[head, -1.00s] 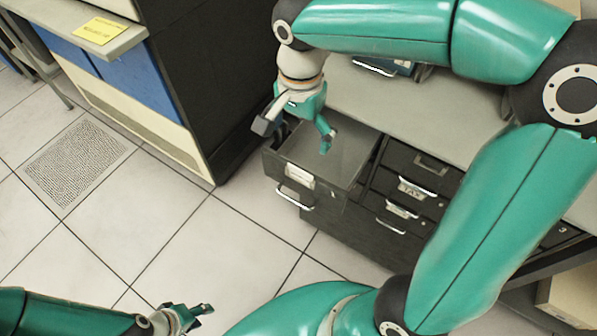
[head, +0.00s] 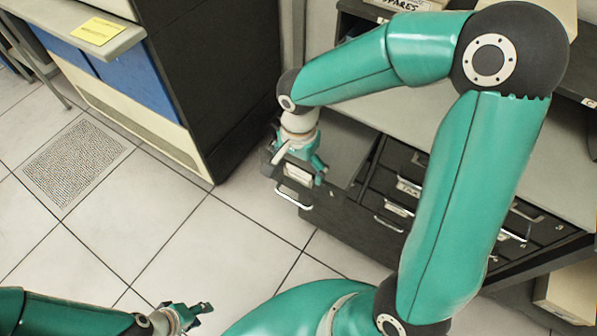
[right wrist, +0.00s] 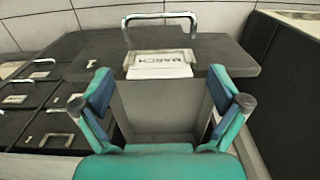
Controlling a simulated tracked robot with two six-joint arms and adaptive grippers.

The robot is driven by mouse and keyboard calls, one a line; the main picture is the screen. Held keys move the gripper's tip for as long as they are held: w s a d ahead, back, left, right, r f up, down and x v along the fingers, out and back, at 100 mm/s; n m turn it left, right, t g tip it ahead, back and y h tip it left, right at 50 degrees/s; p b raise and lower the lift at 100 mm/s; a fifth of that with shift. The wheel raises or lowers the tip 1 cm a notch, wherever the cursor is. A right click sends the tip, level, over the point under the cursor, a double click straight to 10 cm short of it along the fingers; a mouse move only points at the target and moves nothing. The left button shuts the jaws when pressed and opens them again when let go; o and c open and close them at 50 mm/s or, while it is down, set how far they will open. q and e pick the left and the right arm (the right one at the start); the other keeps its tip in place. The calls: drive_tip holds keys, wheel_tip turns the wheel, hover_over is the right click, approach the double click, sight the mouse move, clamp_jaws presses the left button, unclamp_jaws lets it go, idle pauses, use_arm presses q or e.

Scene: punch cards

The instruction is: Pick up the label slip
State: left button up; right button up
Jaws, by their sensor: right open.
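The label slip (right wrist: 163,66), a white card printed MARCH, sits in a holder on the front of a dark pulled-out drawer (right wrist: 215,57) in the right wrist view. My right gripper (right wrist: 160,80) is open, its two fingers apart on either side of the slip, with nothing between them. In the head view my right gripper (head: 297,174) is at the drawer front and partly covers the label area. Whether the fingers touch the drawer cannot be told. My left gripper (head: 190,315) is low in the head view, away from the drawer; its jaw opening is unclear.
A metal handle (right wrist: 160,20) projects from the drawer front beside the slip. More dark drawers (head: 385,190) stand alongside under a grey top. A tall dark cabinet (head: 205,80) stands to the left. Tiled floor (head: 190,240) is open in front.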

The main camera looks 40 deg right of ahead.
drive_tip(key=c, duration=0.8)
drive_tip(key=shift+r, duration=0.1)
